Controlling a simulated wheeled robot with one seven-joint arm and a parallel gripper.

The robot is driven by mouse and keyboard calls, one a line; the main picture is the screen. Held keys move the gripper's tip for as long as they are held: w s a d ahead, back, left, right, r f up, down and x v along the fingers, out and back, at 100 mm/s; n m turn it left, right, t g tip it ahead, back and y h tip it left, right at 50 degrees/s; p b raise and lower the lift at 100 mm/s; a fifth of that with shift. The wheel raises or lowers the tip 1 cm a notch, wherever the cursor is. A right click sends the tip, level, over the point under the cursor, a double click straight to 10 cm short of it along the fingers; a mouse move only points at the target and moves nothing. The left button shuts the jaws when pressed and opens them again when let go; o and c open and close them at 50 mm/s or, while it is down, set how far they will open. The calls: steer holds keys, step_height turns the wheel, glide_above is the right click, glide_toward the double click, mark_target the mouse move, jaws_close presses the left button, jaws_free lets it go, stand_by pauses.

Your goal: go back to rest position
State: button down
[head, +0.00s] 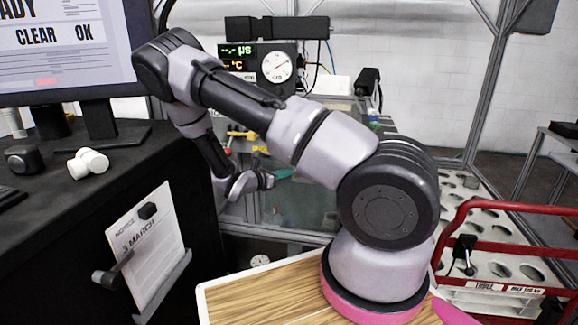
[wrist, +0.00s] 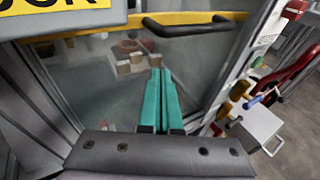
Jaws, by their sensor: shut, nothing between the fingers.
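My gripper (wrist: 160,80) shows in the wrist view with its two teal fingers side by side, shut and empty. The fingers point toward a glass panel (wrist: 95,85) under a yellow-edged frame with a dark handle (wrist: 188,27). In the head view my arm arches up and left, then bends down. My gripper's teal fingertips (head: 284,173) show there in front of the glass enclosure, partly hidden by my arm. Whether the fingers touch the glass cannot be told.
A dark desk (head: 120,165) with a monitor (head: 62,50) stands at left, with a notice clipboard (head: 150,250) on its side. A gauge box (head: 262,63) sits behind my arm. A red-railed cart (head: 505,208) is at right. Colored handles (wrist: 238,92) stand right of my gripper.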

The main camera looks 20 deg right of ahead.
steer(key=v, duration=1)
steer(key=s+r+m+y, duration=0.5)
steer(key=s+r+m, duration=0.3)
steer(key=r, duration=0.4)
steer(key=s+r+m+y, duration=0.5)
steer(key=s+r+m, duration=0.3)
steer(key=r+m, duration=0.2)
steer(key=s+r+m+y, duration=0.6)
steer(key=s+r+m, duration=0.2)
steer(key=r, duration=0.6)
steer(key=shift+s+r+m+t, duration=0.2)
steer(key=shift+r+m+t, duration=0.1)
steer(key=shift+m, duration=0.3)
